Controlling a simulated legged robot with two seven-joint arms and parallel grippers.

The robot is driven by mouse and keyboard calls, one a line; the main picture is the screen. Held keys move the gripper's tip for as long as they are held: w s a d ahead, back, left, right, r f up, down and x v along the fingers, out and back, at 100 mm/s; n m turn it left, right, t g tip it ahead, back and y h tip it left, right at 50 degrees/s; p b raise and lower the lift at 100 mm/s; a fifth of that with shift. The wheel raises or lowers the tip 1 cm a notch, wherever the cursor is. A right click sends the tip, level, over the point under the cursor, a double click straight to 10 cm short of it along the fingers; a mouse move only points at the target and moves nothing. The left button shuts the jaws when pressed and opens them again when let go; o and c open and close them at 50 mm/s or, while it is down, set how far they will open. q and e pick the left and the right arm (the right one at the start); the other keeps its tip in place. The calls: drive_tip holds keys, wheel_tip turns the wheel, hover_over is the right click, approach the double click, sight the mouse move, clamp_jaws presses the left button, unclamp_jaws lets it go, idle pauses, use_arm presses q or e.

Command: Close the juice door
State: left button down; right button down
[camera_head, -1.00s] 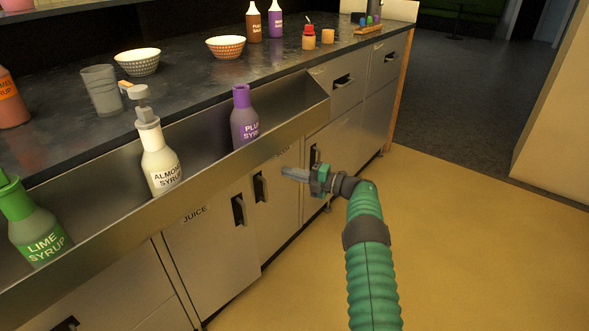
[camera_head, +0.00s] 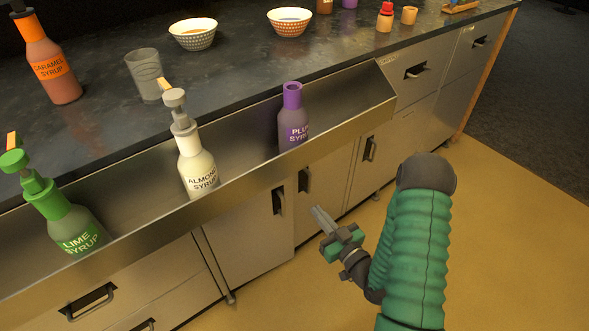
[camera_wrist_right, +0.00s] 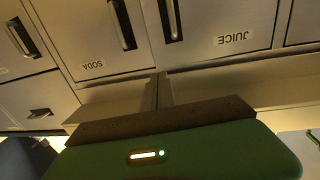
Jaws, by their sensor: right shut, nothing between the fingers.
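The juice door (camera_head: 245,245) is a grey cabinet panel under the syrup rail, with a dark upright handle (camera_head: 278,200) near its right edge. It looks flush, or nearly so, with the cabinet front. Its JUICE label shows upside down in the wrist view (camera_wrist_right: 236,40) but not in the head view now. My right gripper (camera_head: 318,214) is shut and empty. It is in front of the neighbouring soda door, right of the juice handle and apart from it. My left gripper is out of view.
The soda door (camera_wrist_right: 105,65) is beside the juice door. A metal rail (camera_head: 345,125) above holds lime (camera_head: 65,220), almond (camera_head: 195,165) and plum (camera_head: 293,120) syrup bottles. The yellow floor (camera_head: 490,220) to the right is clear.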

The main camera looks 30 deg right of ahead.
drive_tip(key=w+b, duration=0.3)
drive_tip(key=w, duration=1)
drive_tip(key=shift+w+d+b, duration=0.25)
drive_tip(key=shift+w+b, duration=0.05)
drive_tip(key=shift+w, duration=0.05)
drive_tip(key=w, duration=0.1)
drive_tip(key=w+y, duration=0.1)
drive_tip(key=w, duration=0.1)
drive_tip(key=shift+d+f+n, duration=0.1)
drive_tip(key=shift+d+n, duration=0.1)
drive_tip(key=shift+n, duration=0.2)
